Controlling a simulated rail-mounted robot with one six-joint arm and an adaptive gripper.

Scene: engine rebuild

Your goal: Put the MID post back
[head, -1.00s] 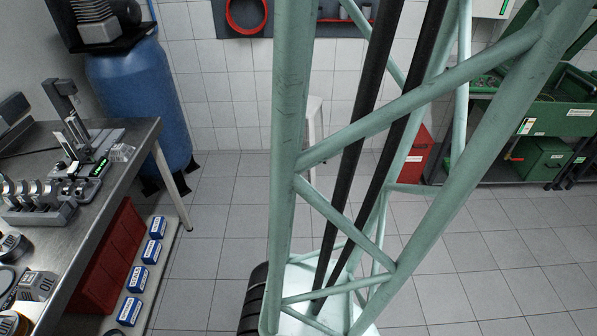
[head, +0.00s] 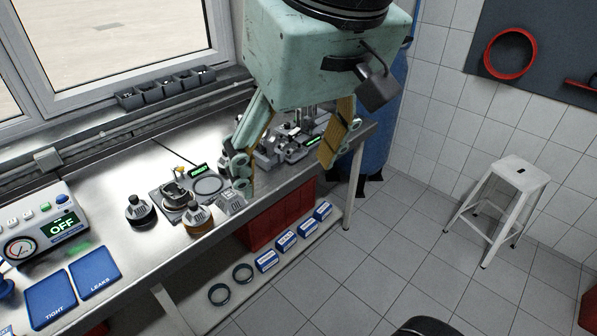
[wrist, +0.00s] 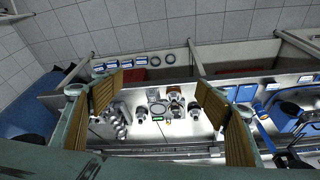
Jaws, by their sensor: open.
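My gripper (head: 284,170) hangs above the steel bench (head: 100,225) in the head view, its two tan-padded fingers wide apart and empty. The wrist view looks down between the open fingers (wrist: 155,88) at the bench items. A grey fixture with upright posts (head: 300,140) stands on the bench, partly hidden behind my gripper. I cannot read any MID label, so I cannot tell which piece is the MID post. Dark knobbed pieces (head: 139,211) and a brown-based one (head: 197,218) stand near a small plate with a green display (head: 199,171).
A tester reading OFF (head: 62,224) and blue pads marked TIGHT (head: 51,298) and LEAKS (head: 95,273) lie at left. Blue boxes (head: 286,240) and dark rings (head: 219,294) are on the lower shelf. A white stool (head: 508,185) stands on the floor at right.

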